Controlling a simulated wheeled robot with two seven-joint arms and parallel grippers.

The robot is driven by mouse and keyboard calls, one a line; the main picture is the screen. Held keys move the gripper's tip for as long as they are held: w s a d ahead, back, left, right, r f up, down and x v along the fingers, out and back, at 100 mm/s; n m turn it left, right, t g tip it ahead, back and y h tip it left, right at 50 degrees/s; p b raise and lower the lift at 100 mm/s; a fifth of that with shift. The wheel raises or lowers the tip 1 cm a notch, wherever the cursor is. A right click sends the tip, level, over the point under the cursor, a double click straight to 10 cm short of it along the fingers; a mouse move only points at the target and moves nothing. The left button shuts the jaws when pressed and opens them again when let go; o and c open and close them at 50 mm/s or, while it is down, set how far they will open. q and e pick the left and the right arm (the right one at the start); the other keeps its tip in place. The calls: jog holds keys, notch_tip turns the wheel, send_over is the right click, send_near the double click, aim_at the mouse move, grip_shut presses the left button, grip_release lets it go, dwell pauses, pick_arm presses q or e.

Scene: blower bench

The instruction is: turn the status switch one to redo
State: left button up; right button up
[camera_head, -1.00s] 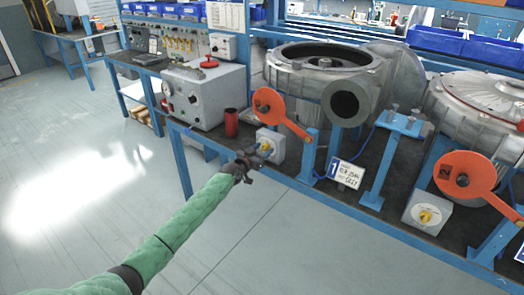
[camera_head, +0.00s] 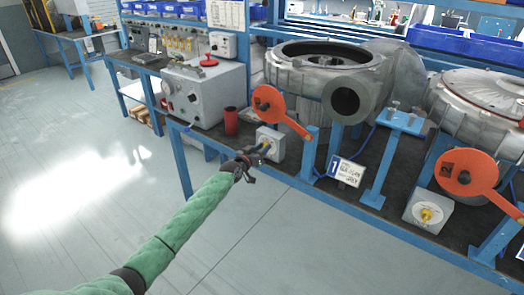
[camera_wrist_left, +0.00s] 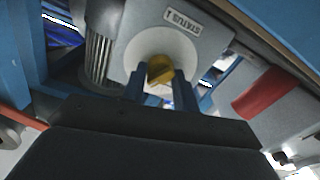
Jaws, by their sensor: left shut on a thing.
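The status switch one is a light grey box (camera_head: 271,139) on the front of the bench, left of the sign marked 1. It also shows in the left wrist view, where its label (camera_wrist_left: 182,20) reads STATUS 1 upside down. Its yellow knob (camera_wrist_left: 160,70) sits on a round white plate. My left gripper (camera_head: 262,151) reaches in from the left, and its two fingers (camera_wrist_left: 161,88) are shut on the knob. The fingers hide part of the knob, and any position markings are too small to read. My right gripper is not in view.
An orange disc with a handle (camera_head: 268,103) stands just above the switch. A red cylinder (camera_head: 231,121) is to its left. A second grey switch box (camera_head: 428,212) is at the right. Blower housings (camera_head: 320,70) stand behind. The floor (camera_head: 90,210) in front is clear.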

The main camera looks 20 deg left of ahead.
pick_arm(q)
jog(key=n, duration=1.5)
jog(key=shift+a+f+n, duration=0.1)
jog(key=shift+a+n, duration=0.1)
jog(key=shift+n, duration=0.1)
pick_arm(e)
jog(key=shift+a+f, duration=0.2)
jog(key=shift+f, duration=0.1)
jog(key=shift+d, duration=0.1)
pick_arm(q)
jog(key=o, duration=1)
jog(key=shift+f, duration=0.1)
jog(key=shift+c, duration=0.2)
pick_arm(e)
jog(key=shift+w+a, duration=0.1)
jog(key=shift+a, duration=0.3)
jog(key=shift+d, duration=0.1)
